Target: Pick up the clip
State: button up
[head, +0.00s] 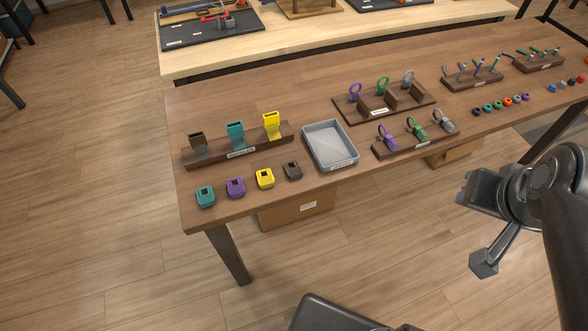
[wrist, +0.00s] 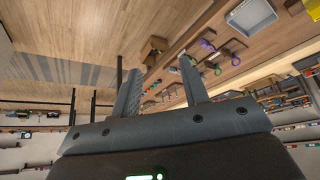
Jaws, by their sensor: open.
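Several pieces on the wooden table could be the clip, and I cannot tell which one is meant. A purple snap hook (head: 387,138), a green snap hook (head: 416,128) and a grey snap hook (head: 444,122) stand on a low dark rack (head: 408,148). Behind them, purple, green and grey ring-topped pieces (head: 383,86) stand on another rack (head: 352,106). My gripper (head: 478,232) is open and empty, off the front of the table at the right. In the wrist view its two fingers (wrist: 160,66) are spread, with nothing between them.
A grey tray (head: 330,147) lies left of the hook rack. A buckle rack (head: 239,146) and several loose buckle pieces (head: 265,179) are further left. Small coloured beads (head: 498,105) and pen-like racks (head: 472,79) are at the right. Cardboard boxes (head: 296,212) stand below the table.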

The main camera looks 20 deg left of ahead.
jog(key=o, duration=0.5)
jog(key=shift+o, duration=0.2)
jog(key=n+g+y, duration=0.3)
jog(key=n, duration=0.6)
send_over(295, 171)
jog(key=s+d, duration=0.2)
jog(key=s, duration=0.1)
jog(key=shift+w+d+f, duration=0.1)
jog(key=shift+f, duration=5.95)
jog(key=shift+w+f, duration=0.1)
jog(key=shift+f, duration=5.95)
jog(key=shift+t, duration=0.3)
jog(key=shift+w+x, duration=0.15)
jog(key=shift+x, duration=1.15)
jog(key=shift+w+x, duration=0.15)
jog(key=shift+x, duration=1.15)
